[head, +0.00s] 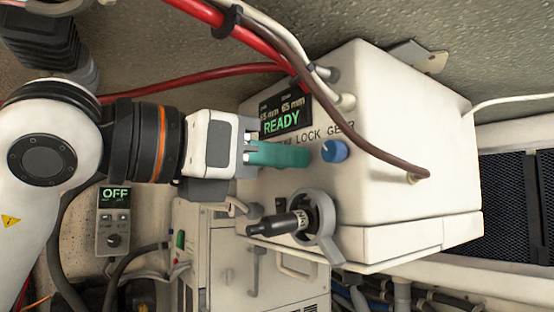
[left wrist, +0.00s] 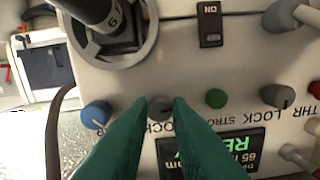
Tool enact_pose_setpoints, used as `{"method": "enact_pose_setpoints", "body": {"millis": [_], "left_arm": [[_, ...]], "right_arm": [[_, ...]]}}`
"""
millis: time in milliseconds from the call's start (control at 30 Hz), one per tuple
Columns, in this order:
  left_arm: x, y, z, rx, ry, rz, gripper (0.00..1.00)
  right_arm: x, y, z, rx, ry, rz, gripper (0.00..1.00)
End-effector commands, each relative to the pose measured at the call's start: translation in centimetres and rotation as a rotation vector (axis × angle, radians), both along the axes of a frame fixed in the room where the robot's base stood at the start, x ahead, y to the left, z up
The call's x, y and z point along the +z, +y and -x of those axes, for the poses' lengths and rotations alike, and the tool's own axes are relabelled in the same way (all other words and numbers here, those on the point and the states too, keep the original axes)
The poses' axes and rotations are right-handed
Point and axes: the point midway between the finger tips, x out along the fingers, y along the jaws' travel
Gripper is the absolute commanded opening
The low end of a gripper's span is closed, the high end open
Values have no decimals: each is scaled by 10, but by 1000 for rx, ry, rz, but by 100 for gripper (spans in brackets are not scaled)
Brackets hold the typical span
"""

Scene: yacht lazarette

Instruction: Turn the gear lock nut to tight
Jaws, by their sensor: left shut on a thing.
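The white control box (head: 390,130) has a panel with a lit display (head: 282,118) reading READY and lettering with LOCK and GEAR. My left gripper (head: 306,153) reaches in from the left with its green fingers at the panel. In the left wrist view the fingertips (left wrist: 160,112) are shut on a small grey round knob (left wrist: 160,106), which I take as the gear lock nut. The fingers hide much of it, and the head view does not show it. How far it is turned cannot be told. My right gripper is not in view.
A blue knob (head: 334,151) sits right beside the fingertips. A black-handled lever (head: 280,224) on a grey ring juts out below. A brown cable (head: 350,140) crosses the box's front.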

Motion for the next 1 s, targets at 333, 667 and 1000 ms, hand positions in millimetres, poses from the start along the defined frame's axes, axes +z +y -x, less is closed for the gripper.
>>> {"method": "enact_pose_setpoints", "body": {"millis": [333, 667, 1000], "left_arm": [[0, 1, 0, 2, -235, -163, 0], [1, 1, 1, 2, -488, -347, 0], [2, 1, 1, 0, -750, -536, 0]], "right_arm": [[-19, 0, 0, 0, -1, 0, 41], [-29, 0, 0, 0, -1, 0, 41], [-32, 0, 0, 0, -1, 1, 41]]}}
